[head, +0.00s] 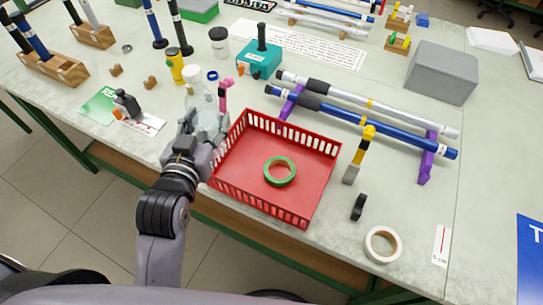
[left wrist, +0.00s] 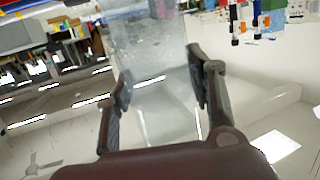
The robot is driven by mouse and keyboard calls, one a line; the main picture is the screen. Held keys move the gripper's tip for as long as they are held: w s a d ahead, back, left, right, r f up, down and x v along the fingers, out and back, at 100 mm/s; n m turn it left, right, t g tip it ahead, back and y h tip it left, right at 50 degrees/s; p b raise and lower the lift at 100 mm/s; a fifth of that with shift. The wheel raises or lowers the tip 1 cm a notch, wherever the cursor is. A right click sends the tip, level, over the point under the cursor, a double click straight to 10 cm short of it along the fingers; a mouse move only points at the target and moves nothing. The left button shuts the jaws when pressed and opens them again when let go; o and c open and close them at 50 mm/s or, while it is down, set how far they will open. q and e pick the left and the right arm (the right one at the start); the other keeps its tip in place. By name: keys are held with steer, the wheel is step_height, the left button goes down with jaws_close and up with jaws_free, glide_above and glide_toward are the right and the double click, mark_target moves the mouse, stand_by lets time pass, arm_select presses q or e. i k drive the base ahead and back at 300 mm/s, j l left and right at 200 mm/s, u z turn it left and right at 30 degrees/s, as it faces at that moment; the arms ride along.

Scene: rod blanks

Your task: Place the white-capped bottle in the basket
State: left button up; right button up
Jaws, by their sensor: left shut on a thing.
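The white-capped bottle (head: 198,99) is clear and stands roughly upright in my left gripper (head: 205,125), at the left side of the basket. In the left wrist view the clear bottle (left wrist: 145,45) sits between the two fingers of my left gripper (left wrist: 160,95), which are shut on it. The red basket (head: 310,165) lies on the table just right of the gripper, with a green tape roll (head: 279,171) inside. Whether the bottle touches the table is hidden by the gripper. My right gripper is not in view.
A pink-topped item (head: 226,92) stands close behind the bottle. A yellow bottle (head: 176,66) and a teal box (head: 260,62) are farther back. Blue and white rods on purple stands (head: 427,160) lie right of the basket. A white tape roll (head: 382,245) lies near the front edge.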

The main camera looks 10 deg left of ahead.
mark_target(245, 181)
steer(key=k+j+z, duration=0.1)
steer(key=j+z, duration=0.2)
steer(key=z, duration=0.2)
steer(key=k+j+z, duration=0.15)
steer(key=j+z, duration=0.15)
steer(key=z, duration=0.2)
steer(key=k+j+z, duration=0.15)
steer(key=z, duration=0.35)
steer(key=k+j+z, duration=0.1)
steer(key=k+j, duration=0.35)
steer(key=k, duration=0.3)
steer(key=k+j+z, duration=0.15)
steer(key=k+j, duration=0.1)
steer(key=k, duration=0.1)
